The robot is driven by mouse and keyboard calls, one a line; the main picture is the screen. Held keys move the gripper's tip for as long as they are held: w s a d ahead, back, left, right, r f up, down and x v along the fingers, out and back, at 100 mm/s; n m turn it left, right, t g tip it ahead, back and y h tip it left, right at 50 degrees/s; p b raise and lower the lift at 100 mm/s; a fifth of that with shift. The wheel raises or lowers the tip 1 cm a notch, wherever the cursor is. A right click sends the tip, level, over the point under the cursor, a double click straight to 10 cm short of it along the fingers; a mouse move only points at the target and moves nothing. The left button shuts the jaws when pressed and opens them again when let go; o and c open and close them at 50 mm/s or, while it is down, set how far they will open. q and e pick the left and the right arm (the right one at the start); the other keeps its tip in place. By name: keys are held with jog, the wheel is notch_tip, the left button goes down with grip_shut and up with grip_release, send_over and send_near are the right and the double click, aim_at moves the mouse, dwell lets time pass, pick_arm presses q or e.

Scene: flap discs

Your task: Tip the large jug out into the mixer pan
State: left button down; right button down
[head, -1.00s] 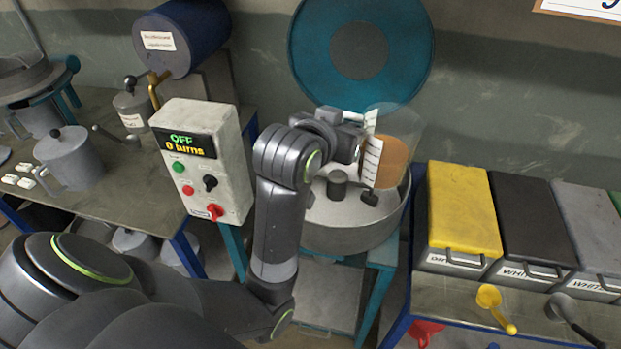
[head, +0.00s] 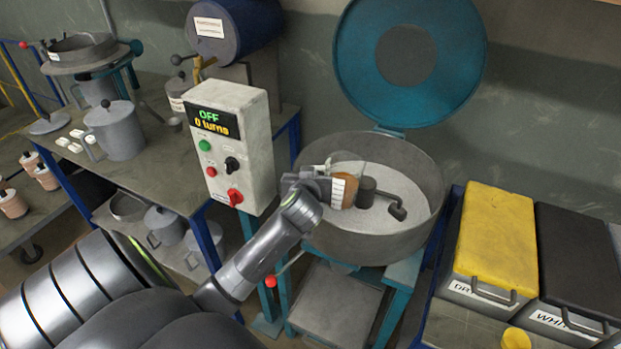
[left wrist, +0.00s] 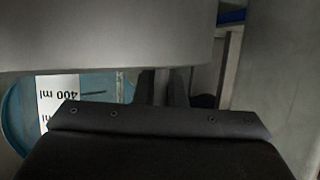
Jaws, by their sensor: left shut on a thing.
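The large jug is clear, with a brown filling (head: 344,192) and a white scale label. My left gripper (head: 326,188) is shut on the jug and holds it over the left part of the mixer pan (head: 360,246). The jug looks tilted, but its exact angle and its mouth are hard to make out. The pan is a round grey drum with a pale floor, a dark hub and a paddle. In the left wrist view the jug's label (left wrist: 62,98) reads 400 ml upside down. My right gripper is not in view.
The teal pan lid (head: 350,50) stands open behind the pan. A control box (head: 232,150) reading OFF, 0 turns stands close on the left. Yellow-lidded (head: 490,240) and black-lidded (head: 575,262) bins stand to the right. A bench (head: 130,175) with a lidded pot (head: 115,130) is at the left.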

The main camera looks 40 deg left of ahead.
pick_arm(q)
jog(key=d+r+m+t+b, duration=0.4)
jog(key=r+m+t+b, duration=0.2)
jog(key=m, duration=0.5)
jog(key=d+r+m+t+h+b, duration=0.1)
jog(key=d+r+m+t+b, duration=0.4)
jog(key=m, duration=0.6)
notch_tip(320, 180, up, 2)
jog(key=shift+d+t+b, duration=0.3)
jog(key=shift+t+b, duration=0.7)
jog(key=shift+p, duration=0.3)
